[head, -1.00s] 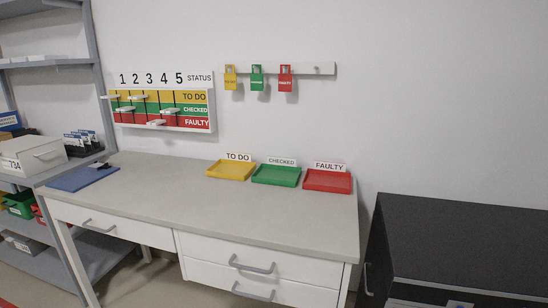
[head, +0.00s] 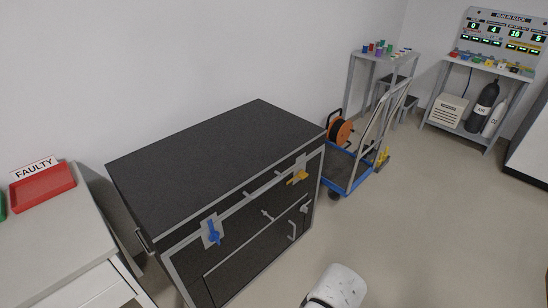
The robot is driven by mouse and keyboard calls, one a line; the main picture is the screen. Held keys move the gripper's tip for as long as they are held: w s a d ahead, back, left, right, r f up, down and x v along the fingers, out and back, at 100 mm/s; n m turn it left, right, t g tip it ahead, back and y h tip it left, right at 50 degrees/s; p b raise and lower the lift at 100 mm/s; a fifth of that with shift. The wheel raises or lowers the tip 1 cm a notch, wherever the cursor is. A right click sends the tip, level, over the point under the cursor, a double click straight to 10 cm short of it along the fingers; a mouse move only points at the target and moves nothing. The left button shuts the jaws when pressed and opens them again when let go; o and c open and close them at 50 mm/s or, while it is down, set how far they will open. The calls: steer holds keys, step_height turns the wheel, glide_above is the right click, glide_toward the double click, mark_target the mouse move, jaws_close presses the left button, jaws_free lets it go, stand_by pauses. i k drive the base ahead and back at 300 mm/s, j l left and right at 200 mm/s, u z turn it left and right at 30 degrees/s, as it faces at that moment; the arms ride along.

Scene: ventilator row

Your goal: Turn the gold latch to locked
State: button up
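The gold latch (head: 298,177) is on the upper right of the front face of a black case (head: 217,158) with grey edging. Its handle looks roughly level, pointing left; its exact setting is too small to tell. A blue latch (head: 213,232) is on the upper left of the same face, with its handle hanging down. A white rounded part of my arm shows at the bottom edge, in front of the case and apart from it. My gripper's fingers are not in view.
A desk with a red FAULTY tray (head: 43,188) stands left of the case. A blue trolley (head: 347,170) with an orange reel (head: 340,131) stands just right of it. Shelves with gas cylinders (head: 484,106) are at the back right. The floor (head: 430,220) in front is clear.

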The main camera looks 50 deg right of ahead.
mark_target(301, 175)
steer(key=z, duration=1.1)
